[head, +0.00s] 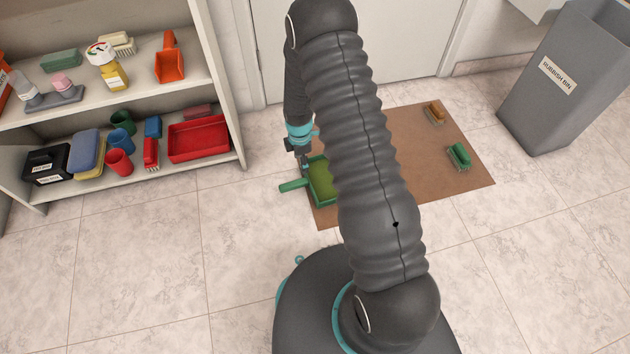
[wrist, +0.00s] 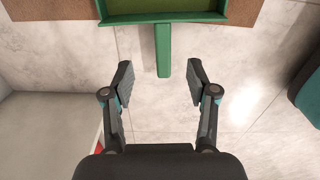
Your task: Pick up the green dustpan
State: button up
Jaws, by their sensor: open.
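The green dustpan (head: 323,182) lies at the left edge of a brown mat, partly hidden behind my arm in the head view. Its handle (head: 293,185) sticks out to the left, past the mat, over the tiles. In the wrist view the dustpan's pan (wrist: 168,12) is at the top, and its handle (wrist: 163,50) points down toward my gripper (wrist: 160,80). My gripper is open and empty. The handle's end lies between the two fingertips in the picture, with a clear gap on both sides. I cannot tell how far above the handle the fingers are.
A grey rubbish bin (head: 560,85) stands at the right. A shelf unit (head: 225,90) with several items stands at the left. The tiled floor at front left is clear.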

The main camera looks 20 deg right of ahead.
aim_at(303, 180)
notch_tip(303, 180, down, 8)
jog(key=shift+f+b, duration=0.25)
jog(key=shift+b, duration=0.2)
jog(key=shift+s+d+f+b, duration=0.1)
jog(key=shift+f+b, duration=0.1)
jog(key=shift+f, duration=1.15)
jog(key=shift+s+f+b, duration=0.1)
jog(key=shift+f+b, duration=0.05)
jog(key=shift+f, duration=1.2)
grip_shut()
